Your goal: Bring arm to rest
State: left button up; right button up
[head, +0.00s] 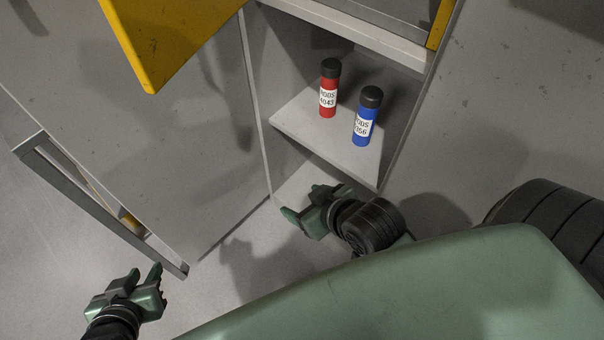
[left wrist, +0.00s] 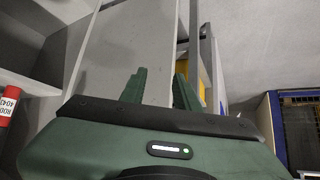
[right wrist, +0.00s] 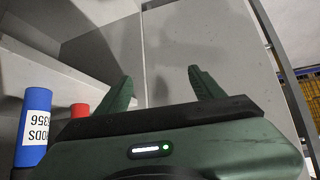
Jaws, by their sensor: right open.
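My left gripper (head: 144,274) is at the lower left of the head view, apart from everything. Its fingers show a gap with nothing between them, also in the left wrist view (left wrist: 161,76). My right gripper (head: 300,202) is in front of the cabinet, below the shelf. It is open and empty, and its spread fingers also show in the right wrist view (right wrist: 161,78). A red bottle (head: 328,92) and a blue bottle (head: 365,120), both black-capped and labelled, stand upright on the shelf (head: 295,118). Neither gripper touches them. The blue bottle is close at left in the right wrist view (right wrist: 33,130).
A grey cabinet door or panel (head: 170,150) stands left of the shelf. A yellow panel (head: 165,40) juts out above it. A grey metal frame (head: 105,208) runs along the lower left. Floor between the two grippers (head: 235,265) is clear.

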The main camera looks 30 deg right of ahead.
pick_arm(q)
jog(key=shift+w, duration=0.1)
